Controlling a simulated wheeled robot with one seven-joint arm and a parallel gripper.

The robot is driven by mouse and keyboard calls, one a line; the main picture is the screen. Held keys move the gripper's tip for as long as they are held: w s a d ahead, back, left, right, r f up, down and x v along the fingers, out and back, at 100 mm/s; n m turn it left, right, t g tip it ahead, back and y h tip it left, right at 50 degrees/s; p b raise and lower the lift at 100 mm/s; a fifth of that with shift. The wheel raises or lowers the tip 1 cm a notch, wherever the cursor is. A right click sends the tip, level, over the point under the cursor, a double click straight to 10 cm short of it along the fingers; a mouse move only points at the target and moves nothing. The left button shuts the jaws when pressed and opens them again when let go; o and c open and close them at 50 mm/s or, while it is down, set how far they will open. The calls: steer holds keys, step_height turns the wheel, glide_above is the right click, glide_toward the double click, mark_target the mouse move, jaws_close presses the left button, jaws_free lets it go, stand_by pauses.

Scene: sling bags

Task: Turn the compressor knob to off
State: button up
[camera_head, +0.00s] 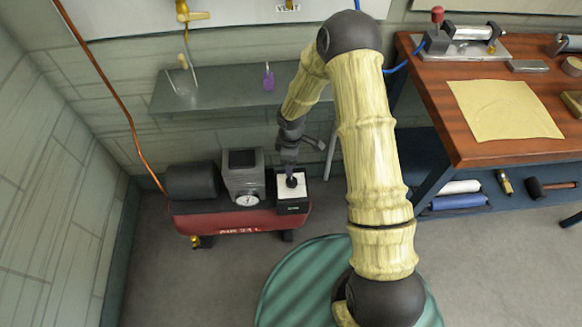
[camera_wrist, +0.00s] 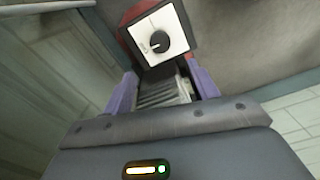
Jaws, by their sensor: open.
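The compressor (camera_head: 238,222) is a red tank on the floor by the wall. On its right end is a dark box with a white top plate (camera_head: 291,203). A round black knob (camera_head: 291,181) sits on that plate; in the wrist view the knob (camera_wrist: 159,43) is in plain sight, with small marks on the plate beside it that are too small to read. My gripper (camera_head: 289,167) is just above the knob in the head view. In the wrist view its purple fingers (camera_wrist: 163,80) are spread with nothing between them, and the knob lies beyond them, apart from the tips.
A black cylinder (camera_head: 192,181) and a grey unit with a round gauge (camera_head: 247,200) sit on the compressor, left of the knob box. A grey shelf (camera_head: 215,93) with a purple bottle (camera_head: 268,80) hangs behind. A wooden workbench (camera_head: 480,148) stands right.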

step_height(320, 180, up, 6)
steer(key=shift+f+p, duration=0.2)
steer(key=shift+p, duration=0.15)
steer(key=s+d+r+m+t, duration=0.1)
steer(key=s+d+r+m, duration=0.4)
steer(key=s+r+m, duration=0.4)
steer(key=s+d+r+m+t, duration=0.2)
steer(key=s+d+r+m, duration=0.45)
steer(key=r, duration=0.45)
step_height(320, 180, up, 17)
steer(key=a+p, duration=0.1)
steer(key=p, duration=1.6)
steer(key=shift+s, duration=0.4)
steer(key=shift+f, duration=0.1)
